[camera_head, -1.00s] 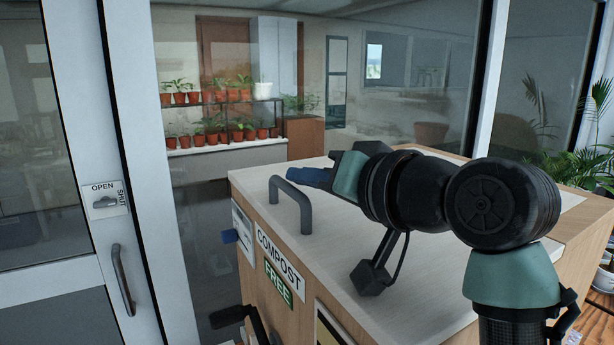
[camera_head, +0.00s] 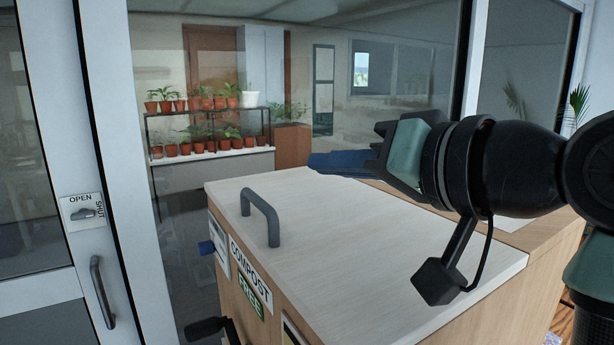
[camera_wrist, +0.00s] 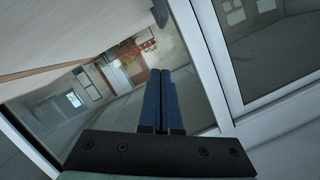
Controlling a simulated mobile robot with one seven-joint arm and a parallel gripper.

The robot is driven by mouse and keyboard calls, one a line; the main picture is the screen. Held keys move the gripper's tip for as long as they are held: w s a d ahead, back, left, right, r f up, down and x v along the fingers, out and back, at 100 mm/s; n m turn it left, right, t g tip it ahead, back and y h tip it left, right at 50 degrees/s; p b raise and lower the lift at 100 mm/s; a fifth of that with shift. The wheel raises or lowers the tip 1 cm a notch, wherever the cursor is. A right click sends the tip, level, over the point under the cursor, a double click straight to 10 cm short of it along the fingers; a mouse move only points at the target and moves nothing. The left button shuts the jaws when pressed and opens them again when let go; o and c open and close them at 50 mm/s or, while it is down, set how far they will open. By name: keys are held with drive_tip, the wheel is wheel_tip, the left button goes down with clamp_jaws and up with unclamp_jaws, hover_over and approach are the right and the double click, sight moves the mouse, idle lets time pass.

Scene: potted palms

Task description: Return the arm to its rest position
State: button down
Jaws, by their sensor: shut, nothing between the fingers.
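My gripper (camera_head: 318,162) shows in the head view above the far edge of the compost cabinet top, pointing left. Its blue fingers also show in the wrist view (camera_wrist: 161,76), side by side and closed, with nothing between them. My arm reaches in from the right side of the head view. The gripper looks clear of the cabinet top, though the exact gap is hard to judge.
The compost cabinet (camera_head: 350,235) has a grey handle (camera_head: 262,217) standing on its top. A glazed door with a handle (camera_head: 102,292) and an OPEN/SHUT plate (camera_head: 82,211) is at left. Potted plants (camera_head: 205,103) stand on shelves behind the glass.

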drive_tip(key=s+d+r+m+t+h, duration=0.1)
drive_tip(key=s+r+m+t+h, duration=0.1)
drive_tip(key=s+r+t+h, duration=0.8)
drive_tip(key=s+t, duration=0.2)
drive_tip(key=t, duration=0.4)
drive_tip(key=shift+s+d+r+h, duration=0.15)
drive_tip(key=shift+s+h, duration=0.05)
drive_tip(key=shift+h, duration=0.1)
idle(0.4)
